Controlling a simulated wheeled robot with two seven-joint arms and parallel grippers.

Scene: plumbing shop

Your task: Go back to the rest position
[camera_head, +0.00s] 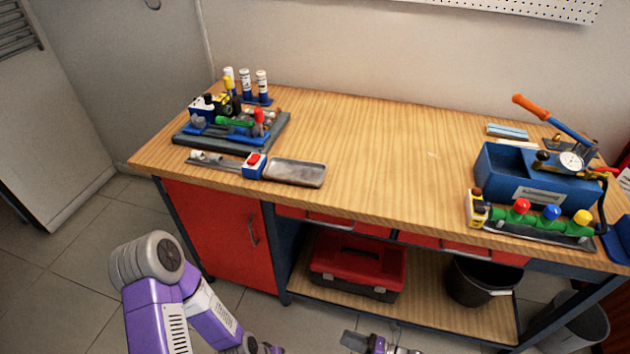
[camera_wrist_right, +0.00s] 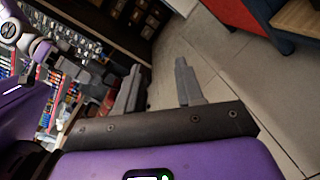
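My right gripper (camera_head: 354,342) shows at the bottom edge of the head view, low in front of the workbench (camera_head: 390,150) and apart from it. In the right wrist view its two grey fingers (camera_wrist_right: 157,70) stand apart with nothing between them, over the tiled floor. My left arm (camera_head: 160,290) comes in at the lower left of the head view, bent, in front of the bench's left end. Its gripper is not clearly visible.
On the bench are a tool board (camera_head: 180,138), a grey tray (camera_head: 295,172), a blue pump tank (camera_head: 540,180) and a rack with coloured caps (camera_head: 538,232). Below are a red toolbox (camera_head: 355,262) and a black bucket (camera_head: 480,280). The bench middle is clear.

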